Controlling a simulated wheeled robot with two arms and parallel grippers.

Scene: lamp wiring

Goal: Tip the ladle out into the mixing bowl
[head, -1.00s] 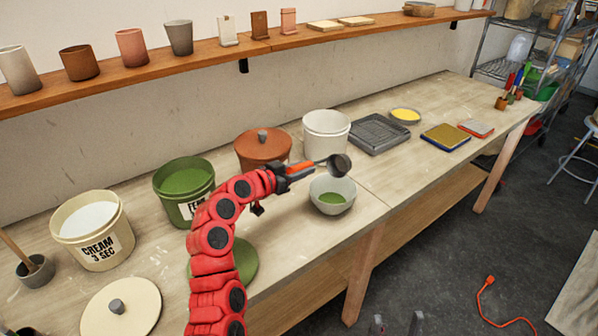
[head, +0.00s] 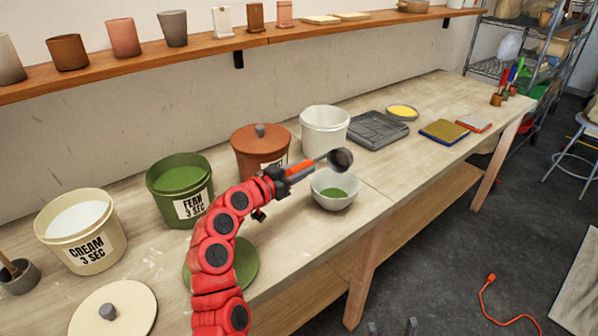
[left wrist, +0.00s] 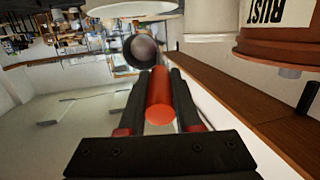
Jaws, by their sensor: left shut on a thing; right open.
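The ladle has an orange-red handle and a dark round cup (head: 341,160). My left gripper (head: 296,170) is shut on the handle, and the left wrist view shows the red handle (left wrist: 159,98) between the fingers. The cup is above the far side of the pale mixing bowl (head: 333,202), apart from it and tilted, its mouth turned towards the head camera. No stream shows from it. Green liquid (head: 334,193) lies in the bowl. My right gripper (head: 392,327) shows only as two separate grey tips at the bottom edge, open and empty.
Behind the bowl stand a lidded rust bucket (head: 262,146) and a white bucket (head: 324,130). Green (head: 181,180) and cream (head: 81,228) buckets are to the left. A grey tray (head: 377,130) lies to the right.

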